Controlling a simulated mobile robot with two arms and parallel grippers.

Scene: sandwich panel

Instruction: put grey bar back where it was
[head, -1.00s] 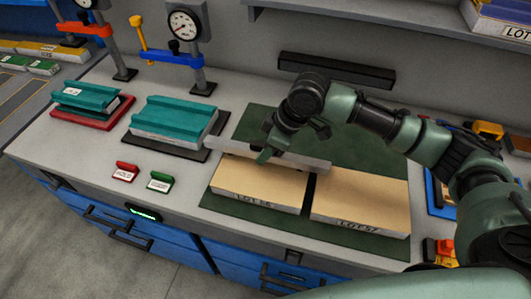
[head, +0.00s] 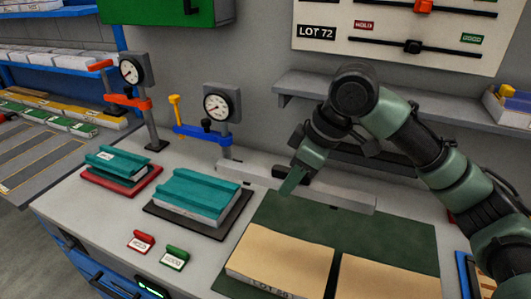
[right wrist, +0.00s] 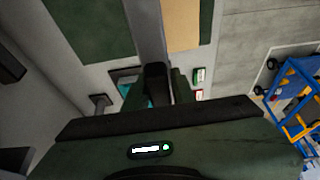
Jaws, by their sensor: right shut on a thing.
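The grey bar (head: 340,193) is long and straight. It lies level across the head view, behind the tan panels. My right gripper (head: 290,174) is shut on it left of its middle. In the right wrist view the bar (right wrist: 148,30) runs up from the dark gripper finger (right wrist: 157,82). A dark long rest (head: 345,155) on the back of the bench, under the shelf, is partly hidden by my right arm. I cannot tell whether the bar touches anything below. My left gripper is not in view.
Two tan panels (head: 280,262) lie on a green mat (head: 268,212). Teal blocks (head: 195,190) sit on dark and red plates at left, with dial gauges (head: 217,107) behind. Red and green tags (head: 174,257) stand at the front. A grey shelf (head: 410,108) overhangs the back.

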